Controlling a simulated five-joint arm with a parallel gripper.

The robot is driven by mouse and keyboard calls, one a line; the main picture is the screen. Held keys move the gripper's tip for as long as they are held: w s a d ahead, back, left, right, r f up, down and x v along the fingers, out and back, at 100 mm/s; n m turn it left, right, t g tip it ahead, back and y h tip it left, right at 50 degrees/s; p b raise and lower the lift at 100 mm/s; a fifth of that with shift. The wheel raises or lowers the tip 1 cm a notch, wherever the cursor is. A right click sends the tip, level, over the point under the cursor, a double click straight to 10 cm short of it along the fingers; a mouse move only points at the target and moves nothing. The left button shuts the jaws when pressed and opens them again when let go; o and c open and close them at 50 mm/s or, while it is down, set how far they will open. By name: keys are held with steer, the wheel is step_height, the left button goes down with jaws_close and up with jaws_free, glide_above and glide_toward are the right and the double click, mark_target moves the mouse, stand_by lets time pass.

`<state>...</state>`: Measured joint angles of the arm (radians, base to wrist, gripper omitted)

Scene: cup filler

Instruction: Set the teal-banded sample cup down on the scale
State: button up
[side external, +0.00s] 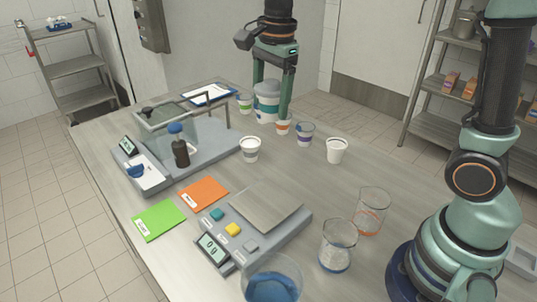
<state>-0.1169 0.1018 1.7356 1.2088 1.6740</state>
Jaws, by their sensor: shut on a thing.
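My gripper (271,98) is at the far end of the table, its fingers pointing down. It is shut on a white cup with teal bands (266,103), which looks upright among the other cups; its lower part is partly hidden, and I cannot tell whether it touches the table. The scale (264,206) stands nearer the camera, with a bare square metal plate, coloured buttons and a small display. The gripper and cup are well behind the scale.
Cups with green (245,103), orange (282,126) and purple (304,134) bands crowd the gripper. A grey-banded cup (250,149) and a white cup (337,151) stand nearer. Beakers (337,245) flank the scale's right. A glass-shielded balance (205,150) and dark bottle (181,152) are left.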

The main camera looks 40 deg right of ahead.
steer(key=s+a+r+n, duration=0.2)
steer(key=s+a, duration=0.2)
steer(key=a, duration=0.2)
steer(key=f, duration=1.9)
steer(key=shift+s+d+f, duration=0.1)
steer(key=shift+s+f, duration=0.1)
steer(key=shift+f, duration=0.15)
steer(key=shift+f, duration=0.1)
